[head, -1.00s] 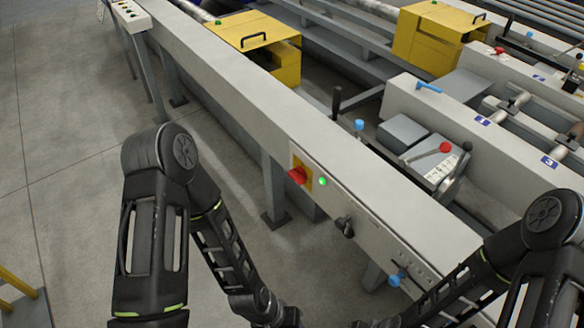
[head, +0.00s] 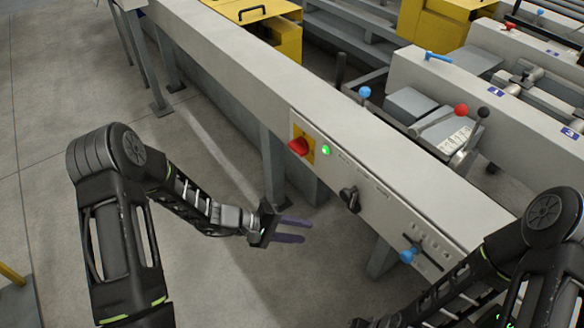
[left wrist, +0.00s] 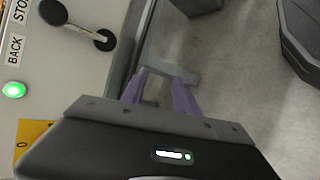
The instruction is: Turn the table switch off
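The red rotary switch (head: 299,147) sits on a yellow plate (head: 308,132) on the side face of the long grey table (head: 345,160). The green lamp (head: 325,150) beside it is lit. My left gripper (head: 293,231) is open and empty, below the switch and in front of the table, touching nothing. In the left wrist view, its purple fingers (left wrist: 158,92) are apart. That view also shows the lit lamp (left wrist: 14,90) and a corner of the yellow plate (left wrist: 33,140) marked 0; the red knob is hidden there. My right gripper is outside the picture.
A black selector knob (head: 349,199) and a blue-tipped lever (head: 408,255) stick out from the same face, right of the switch. BACK and STOP labels show beside the black selector in the left wrist view (left wrist: 103,40).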

